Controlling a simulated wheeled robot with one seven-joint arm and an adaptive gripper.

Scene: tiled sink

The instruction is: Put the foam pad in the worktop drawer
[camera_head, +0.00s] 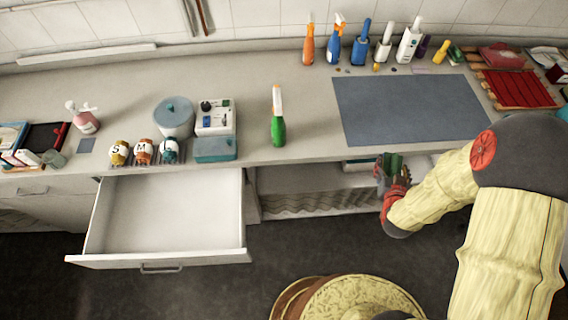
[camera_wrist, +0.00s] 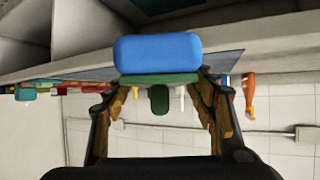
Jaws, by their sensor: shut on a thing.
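The foam pad is a rounded blue block (camera_wrist: 157,53) with a green backing and grip, seen in the wrist view between the two fingers. My gripper (camera_wrist: 160,88) is shut on its green part. In the head view my gripper (camera_head: 391,176) is at the worktop's front edge, right of the middle, and only the pad's green part (camera_head: 393,161) shows there. The worktop drawer (camera_head: 165,215) is pulled open at the left, below the worktop, and looks empty. My gripper is well to the right of it.
An open shelf (camera_head: 315,180) lies under the worktop between drawer and gripper. A green bottle (camera_head: 278,128) stands near the worktop edge. Labelled jars (camera_head: 143,151) and a teal box (camera_head: 215,149) stand behind the drawer. A blue-grey mat (camera_head: 410,110) lies at the right.

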